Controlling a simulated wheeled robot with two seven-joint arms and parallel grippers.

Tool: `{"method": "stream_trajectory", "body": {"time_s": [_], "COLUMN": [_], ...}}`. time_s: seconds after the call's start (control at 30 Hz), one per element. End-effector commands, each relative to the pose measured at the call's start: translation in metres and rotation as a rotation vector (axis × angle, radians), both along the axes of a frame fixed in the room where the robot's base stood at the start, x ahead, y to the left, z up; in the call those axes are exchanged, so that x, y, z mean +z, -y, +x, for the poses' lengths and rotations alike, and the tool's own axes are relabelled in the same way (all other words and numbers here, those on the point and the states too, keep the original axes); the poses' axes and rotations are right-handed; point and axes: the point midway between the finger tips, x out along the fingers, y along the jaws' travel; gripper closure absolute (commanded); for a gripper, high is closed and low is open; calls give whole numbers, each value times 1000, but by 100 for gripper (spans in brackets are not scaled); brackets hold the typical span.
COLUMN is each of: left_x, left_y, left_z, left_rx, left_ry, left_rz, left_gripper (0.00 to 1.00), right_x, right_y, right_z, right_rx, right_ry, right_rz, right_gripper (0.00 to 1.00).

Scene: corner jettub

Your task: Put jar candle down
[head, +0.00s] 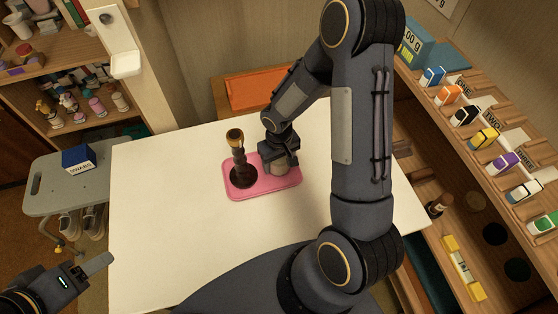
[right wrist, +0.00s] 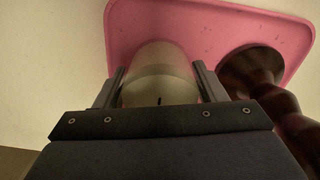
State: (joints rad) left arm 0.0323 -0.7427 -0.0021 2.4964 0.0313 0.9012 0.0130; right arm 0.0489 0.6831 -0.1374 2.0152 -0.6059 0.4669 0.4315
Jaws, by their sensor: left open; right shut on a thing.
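The jar candle (head: 278,168) is a pale, greyish cylinder at the right part of a pink tray (head: 262,193) on the white table. My right gripper (head: 281,157) reaches down over it. In the right wrist view the jar candle (right wrist: 160,75) sits between the two fingers of my right gripper (right wrist: 158,85), which are shut on it. It is over the tray; I cannot tell whether its base touches the tray. The gripper hides much of it in the head view. My left gripper (head: 90,268) is open and empty at the lower left, away from the tray.
A dark wooden candlestick (head: 239,160) stands on the tray's left part, close beside the jar candle. The white table (head: 160,220) is bare around the tray. A blue box (head: 78,158) stands on a grey stool at left.

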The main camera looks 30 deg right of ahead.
Motion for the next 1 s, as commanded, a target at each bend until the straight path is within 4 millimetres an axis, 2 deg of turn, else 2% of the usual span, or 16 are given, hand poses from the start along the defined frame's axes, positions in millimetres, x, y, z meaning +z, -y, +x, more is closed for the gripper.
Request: {"method": "stream_trajectory", "body": {"time_s": [0.4, 0.43, 0.5, 0.8, 0.9, 1.0], "left_x": [-5, -5, -3, -1, 1, 2], "left_y": [0, 0, 0, 0, 0, 0], "left_z": [0, 0, 0, 0, 0, 0], "left_rx": [0, 0, 0, 0, 0, 0], "left_ry": [0, 0, 0, 0, 0, 0], "left_rz": [0, 0, 0, 0, 0, 0], "left_gripper": [41, 41, 41, 41, 41, 41], "right_x": [-7, -7, -5, -3, 4, 22], "right_y": [0, 0, 0, 0, 0, 0], "right_z": [0, 0, 0, 0, 1, 1], "right_rx": [-1, -1, -1, -1, -2, -4], "right_ry": [2, 1, 1, 0, 4, 7], "right_rz": [0, 0, 0, 0, 0, 0], "right_gripper": [72, 35, 27, 27, 27, 27]}}
